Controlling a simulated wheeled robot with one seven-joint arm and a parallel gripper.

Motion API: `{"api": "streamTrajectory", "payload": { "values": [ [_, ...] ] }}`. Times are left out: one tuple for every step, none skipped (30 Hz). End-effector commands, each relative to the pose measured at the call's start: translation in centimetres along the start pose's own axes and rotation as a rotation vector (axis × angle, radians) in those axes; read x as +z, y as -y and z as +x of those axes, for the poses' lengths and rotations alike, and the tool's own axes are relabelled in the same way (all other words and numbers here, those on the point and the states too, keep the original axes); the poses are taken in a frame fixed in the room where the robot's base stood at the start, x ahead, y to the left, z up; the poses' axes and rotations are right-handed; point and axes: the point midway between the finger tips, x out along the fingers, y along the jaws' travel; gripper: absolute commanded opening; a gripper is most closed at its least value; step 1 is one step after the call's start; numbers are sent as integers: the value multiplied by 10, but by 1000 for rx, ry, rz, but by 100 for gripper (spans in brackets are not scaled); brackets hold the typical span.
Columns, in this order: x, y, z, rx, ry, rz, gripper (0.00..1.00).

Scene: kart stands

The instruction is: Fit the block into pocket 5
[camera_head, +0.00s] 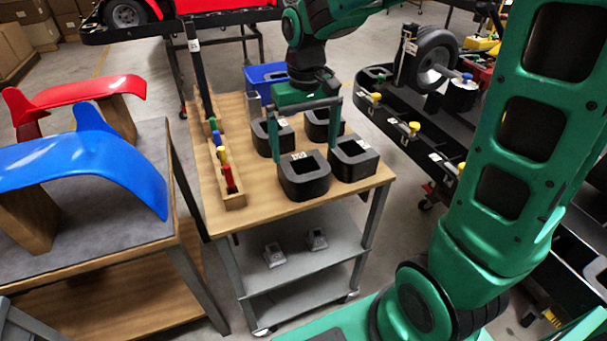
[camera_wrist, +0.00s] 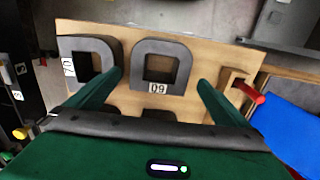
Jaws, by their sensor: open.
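My gripper (camera_head: 304,150) hangs low over the wooden cart top (camera_head: 265,215), fingers spread apart. No held thing shows between them. Several black pockets with squarish openings stand there: front (camera_head: 305,188), right (camera_head: 356,174), back left (camera_head: 261,140) and back right (camera_head: 334,128). In the wrist view, my gripper (camera_wrist: 160,80) is open, its fingers on either side of a pocket (camera_wrist: 160,45) whose label seems to read 60 or 09. Another pocket (camera_wrist: 113,50) stands left of it. I cannot tell which is pocket 5. I cannot identify a loose block.
A wooden rack (camera_head: 232,203) with coloured handles lines the cart's left side. A blue bin (camera_head: 262,76) stands behind. Two small grey parts (camera_head: 275,256) (camera_head: 317,239) lie on the lower shelf. Left is a table with a blue fairing (camera_head: 90,160); right is a black cart (camera_head: 399,128).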

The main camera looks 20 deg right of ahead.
Motion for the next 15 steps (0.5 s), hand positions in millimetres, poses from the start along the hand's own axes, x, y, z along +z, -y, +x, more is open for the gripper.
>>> {"api": "streamTrajectory", "payload": {
  "values": [
    [1,0,7,0,3,0,100],
    [1,0,10,1,3,0,100],
    [1,0,13,1,2,0,100],
    [1,0,14,1,1,0,100],
    [1,0,15,1,1,0,100],
    [1,0,17,1,1,0,100],
    [1,0,19,1,1,0,100],
    [1,0,21,1,1,0,100],
    [0,0,25,1,1,0,100],
    [1,0,29,1,3,0,100],
    [1,0,33,1,4,0,100],
    [1,1,40,1,4,0,100],
    [1,1,44,1,4,0,100],
    [1,1,48,1,3,0,100],
    [1,1,54,1,4,1,100]
  ]
}}
